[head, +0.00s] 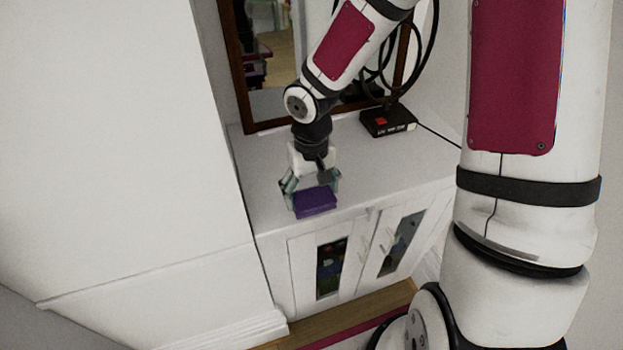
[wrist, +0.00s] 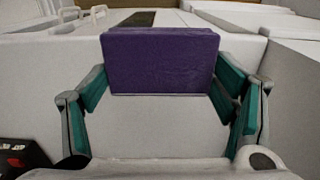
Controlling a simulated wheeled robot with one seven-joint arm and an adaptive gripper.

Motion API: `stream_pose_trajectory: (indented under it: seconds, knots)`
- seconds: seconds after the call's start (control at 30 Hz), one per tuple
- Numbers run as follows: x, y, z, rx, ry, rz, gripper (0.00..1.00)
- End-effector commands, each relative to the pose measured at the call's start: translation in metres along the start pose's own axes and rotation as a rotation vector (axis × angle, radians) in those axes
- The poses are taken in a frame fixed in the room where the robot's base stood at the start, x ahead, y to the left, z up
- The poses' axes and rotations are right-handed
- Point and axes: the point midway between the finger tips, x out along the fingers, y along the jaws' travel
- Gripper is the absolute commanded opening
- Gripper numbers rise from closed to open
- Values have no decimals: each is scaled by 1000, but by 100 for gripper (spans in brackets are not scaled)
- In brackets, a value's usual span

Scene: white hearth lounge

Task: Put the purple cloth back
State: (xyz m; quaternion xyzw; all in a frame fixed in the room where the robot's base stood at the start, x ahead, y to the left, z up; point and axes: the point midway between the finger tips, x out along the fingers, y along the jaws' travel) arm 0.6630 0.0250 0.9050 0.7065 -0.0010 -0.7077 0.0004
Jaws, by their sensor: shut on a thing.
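The purple cloth (head: 315,203) is a folded, block-like piece at the front edge of the white cabinet top (head: 265,198). It also shows in the wrist view (wrist: 160,60), held between the teal-padded fingers. My gripper (head: 310,186) points down over the cabinet top and is shut on the cloth, with one finger at each side of it. In the wrist view my gripper (wrist: 165,85) has its fingers at the cloth's left and right ends. I cannot tell whether the cloth touches the cabinet top.
A black box with a red patch (head: 388,122) and cables stands at the back right of the cabinet top. A dark-framed mirror (head: 262,128) rises behind. A white wall block (head: 130,150) closes the left side. The cabinet has glass-paned doors (head: 330,268) below.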

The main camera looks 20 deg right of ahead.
Motion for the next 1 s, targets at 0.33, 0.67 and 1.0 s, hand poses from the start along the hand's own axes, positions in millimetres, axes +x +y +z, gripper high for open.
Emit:
stream_pose_trajectory:
  seconds: [0.33, 0.67, 1.0]
  knots:
    - [6, 21, -57, 0, 1, -2, 56]
    - [33, 25, -67, -3, -2, -1, 56]
    - [42, 26, -68, -1, 2, 1, 56]
